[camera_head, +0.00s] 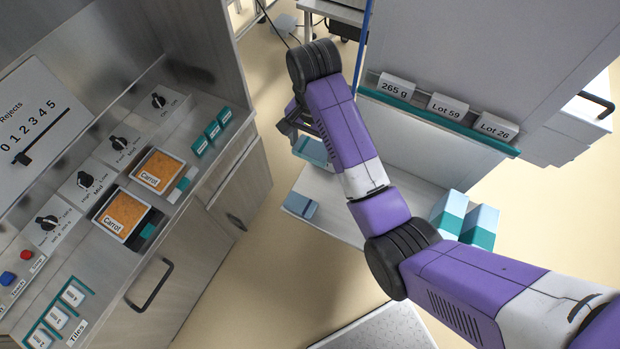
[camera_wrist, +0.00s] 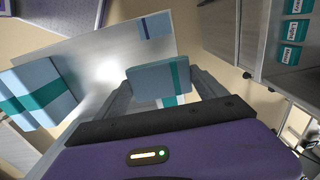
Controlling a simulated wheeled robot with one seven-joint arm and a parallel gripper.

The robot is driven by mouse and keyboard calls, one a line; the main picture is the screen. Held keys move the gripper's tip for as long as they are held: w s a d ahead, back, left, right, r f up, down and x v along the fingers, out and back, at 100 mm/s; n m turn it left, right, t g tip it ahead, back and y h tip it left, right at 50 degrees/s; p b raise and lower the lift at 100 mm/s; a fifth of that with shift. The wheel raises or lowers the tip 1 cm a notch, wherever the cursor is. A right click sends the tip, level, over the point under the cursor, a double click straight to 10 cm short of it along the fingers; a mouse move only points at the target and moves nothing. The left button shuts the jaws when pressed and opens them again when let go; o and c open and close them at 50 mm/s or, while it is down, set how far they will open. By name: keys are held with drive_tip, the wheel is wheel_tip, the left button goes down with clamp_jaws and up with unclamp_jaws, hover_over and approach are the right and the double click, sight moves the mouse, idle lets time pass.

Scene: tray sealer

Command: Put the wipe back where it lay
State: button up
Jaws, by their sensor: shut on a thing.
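A flat, pale blue wipe with a teal stripe (camera_wrist: 158,79) is between the fingers of my gripper (camera_wrist: 163,84) in the wrist view. My gripper is shut on it and holds it over the grey table. In the head view the wipe (camera_head: 313,152) shows beside my wrist, near the table's far end; my arm hides most of my gripper there. A similar blue wipe with a dark blue stripe (camera_head: 299,205) lies at the table's left edge; it also shows in the wrist view (camera_wrist: 156,25). A small pale blue and teal patch (camera_wrist: 174,101) shows below the held wipe, mostly hidden.
Two pale blue and teal boxes (camera_head: 450,211) (camera_head: 481,226) stand on the table (camera_head: 337,208). Left is a counter with two carrot trays (camera_head: 158,170) (camera_head: 124,214), several knobs and tiles. A panel with a teal card ledge (camera_head: 440,113) rises behind the table. The table's middle is partly bare.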

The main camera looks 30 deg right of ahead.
drive_tip(key=b, duration=0.5)
approach(312, 187)
wheel_tip(312, 187, down, 6)
drive_tip(key=shift+w+r+p, duration=0.1)
drive_tip(key=shift+p, duration=0.45)
drive_tip(key=shift+f, duration=0.25)
drive_tip(key=o, duration=1.1)
drive_tip(key=shift+r, duration=0.1)
wheel_tip(312, 187, up, 12)
drive_tip(key=shift+r, duration=0.1)
